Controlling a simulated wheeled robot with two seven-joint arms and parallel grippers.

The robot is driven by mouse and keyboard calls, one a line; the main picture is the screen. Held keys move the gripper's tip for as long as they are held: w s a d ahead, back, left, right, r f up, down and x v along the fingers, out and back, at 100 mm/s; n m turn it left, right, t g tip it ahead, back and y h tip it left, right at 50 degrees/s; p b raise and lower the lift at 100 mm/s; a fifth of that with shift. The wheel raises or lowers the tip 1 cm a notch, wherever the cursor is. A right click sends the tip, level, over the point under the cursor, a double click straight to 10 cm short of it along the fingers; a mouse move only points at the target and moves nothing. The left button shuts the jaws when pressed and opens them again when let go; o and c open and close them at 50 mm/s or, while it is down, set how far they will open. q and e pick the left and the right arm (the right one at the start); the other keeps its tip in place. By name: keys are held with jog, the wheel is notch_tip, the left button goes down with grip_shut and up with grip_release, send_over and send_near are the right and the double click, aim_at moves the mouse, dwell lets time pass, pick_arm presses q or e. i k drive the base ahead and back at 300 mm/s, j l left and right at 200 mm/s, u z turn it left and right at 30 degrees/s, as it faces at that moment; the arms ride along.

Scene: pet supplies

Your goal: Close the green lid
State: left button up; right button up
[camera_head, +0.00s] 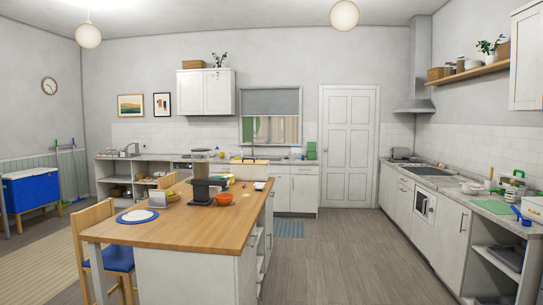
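Neither of my grippers is in view.
A flat green mat (493,207) and a blue item (520,216) lie on the right counter. The wooden-topped island (185,230) stands at centre left, with a chair (118,253) beside it. The floor (330,255) between island and right counter is clear.

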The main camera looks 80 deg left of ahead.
aim_at(311, 146)
jog(key=u, duration=2.45)
jog(key=i+z, duration=0.1)
jog(key=i, duration=8.7)
jog(key=i+u, duration=0.1)
jog(key=i, duration=0.8)
jog(key=i+l+u, duration=0.1)
jog(key=i, duration=0.85)
